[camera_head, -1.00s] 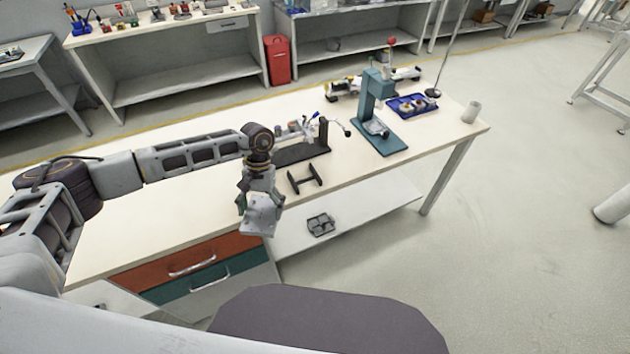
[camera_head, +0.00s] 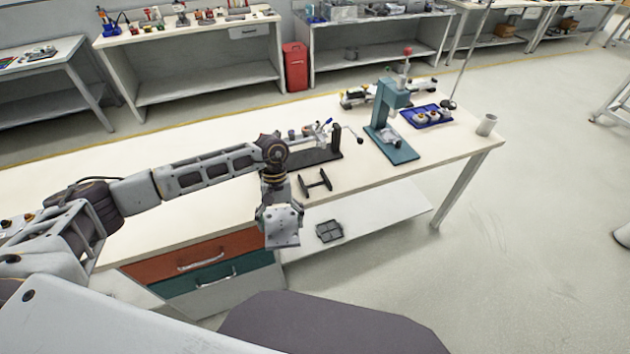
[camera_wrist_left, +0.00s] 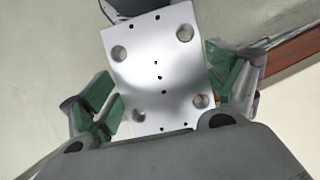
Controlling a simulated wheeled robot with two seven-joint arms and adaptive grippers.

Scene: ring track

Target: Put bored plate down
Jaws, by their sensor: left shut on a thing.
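The bored plate (camera_head: 283,227) is a light grey metal plate with larger holes near its corners and several small holes between them. In the left wrist view the plate (camera_wrist_left: 158,72) fills the middle, between the green-padded fingers. My left gripper (camera_head: 279,212) is shut on it and holds it in front of the workbench's (camera_head: 110,185) near edge, by the end of the drawers. The wrist view also shows the left gripper (camera_wrist_left: 165,90). The plate's underside is hidden. My right gripper is not in view.
A black H-shaped stand (camera_head: 316,183) lies near the bench's front edge. Behind it is a dark-based fixture (camera_head: 308,158). A teal press (camera_head: 390,125), a blue tray (camera_head: 428,116) and a cup (camera_head: 486,125) stand to the right. A grey divided tray (camera_head: 329,231) lies on the lower shelf (camera_head: 375,215). The bench's left part is clear.

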